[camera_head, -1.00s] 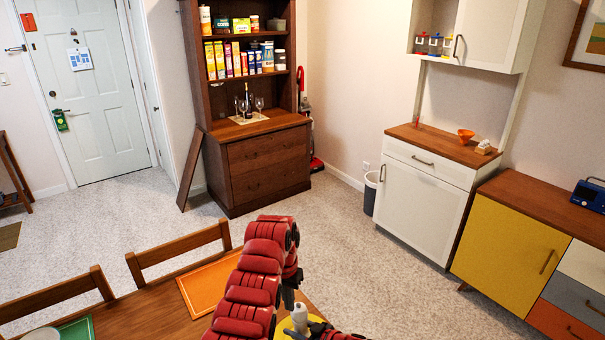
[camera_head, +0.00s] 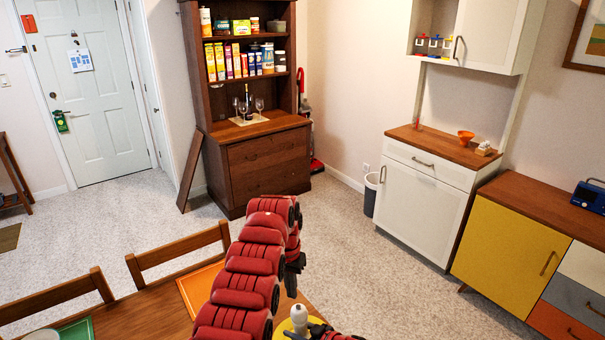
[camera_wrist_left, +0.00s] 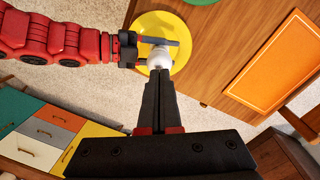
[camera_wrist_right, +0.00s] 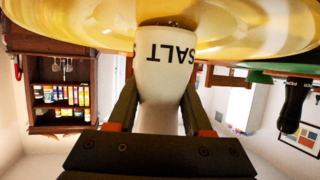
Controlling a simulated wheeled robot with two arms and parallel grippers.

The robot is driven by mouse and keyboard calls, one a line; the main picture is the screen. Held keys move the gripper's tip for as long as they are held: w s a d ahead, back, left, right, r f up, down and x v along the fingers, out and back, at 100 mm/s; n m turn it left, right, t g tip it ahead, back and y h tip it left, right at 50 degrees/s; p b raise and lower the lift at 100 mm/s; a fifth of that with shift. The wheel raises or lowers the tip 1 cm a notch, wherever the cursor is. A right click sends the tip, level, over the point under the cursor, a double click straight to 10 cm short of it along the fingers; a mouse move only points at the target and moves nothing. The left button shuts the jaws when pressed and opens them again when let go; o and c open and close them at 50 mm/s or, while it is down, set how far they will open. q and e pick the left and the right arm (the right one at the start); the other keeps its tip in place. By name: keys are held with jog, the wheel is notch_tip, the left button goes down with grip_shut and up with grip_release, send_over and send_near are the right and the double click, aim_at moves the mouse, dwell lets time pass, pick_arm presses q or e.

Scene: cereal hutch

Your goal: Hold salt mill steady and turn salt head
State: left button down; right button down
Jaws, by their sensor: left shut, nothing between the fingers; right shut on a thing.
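The salt mill is white with a rounded head (camera_head: 299,314), at the bottom of the head view over a yellow disc (camera_head: 283,328). In the right wrist view its body (camera_wrist_right: 165,65) shows the word SALT, upside down. My right gripper (camera_wrist_right: 160,100) is shut on the mill, one finger on each side. My left gripper (camera_head: 293,284) is shut and empty, above the mill in the head view. In the left wrist view its closed fingertips (camera_wrist_left: 158,73) point at the mill's white head (camera_wrist_left: 160,58). A gap between them cannot be judged from that angle.
The wooden table (camera_head: 150,312) carries an orange mat (camera_head: 197,288) and a green mat (camera_head: 76,331). Chairs (camera_head: 180,252) stand along its far edge. My left arm crosses above the table. Open carpet lies beyond, before the dark hutch (camera_head: 262,165).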

pick_arm(q)
jog(key=shift+s+d+r, duration=0.2)
jog(key=shift+s+d, duration=0.05)
jog(key=shift+d, duration=0.25)
notch_tip(320, 180, down, 6)
jog(key=shift+s+d+f, duration=0.1)
jog(key=shift+s+f, duration=0.05)
jog(key=shift+d+f, duration=0.1)
jog(key=shift+f, duration=0.2)
jog(key=shift+s, duration=0.1)
jog(key=shift+s+f, duration=0.1)
jog(key=shift+s, duration=0.15)
jog(key=shift+s, duration=0.15)
notch_tip(320, 180, up, 6)
send_over(297, 310)
jog(key=s, duration=0.2)
jog(key=shift+w+a, duration=0.2)
jog(key=shift+w+r, duration=0.1)
jog(key=shift+r, duration=0.1)
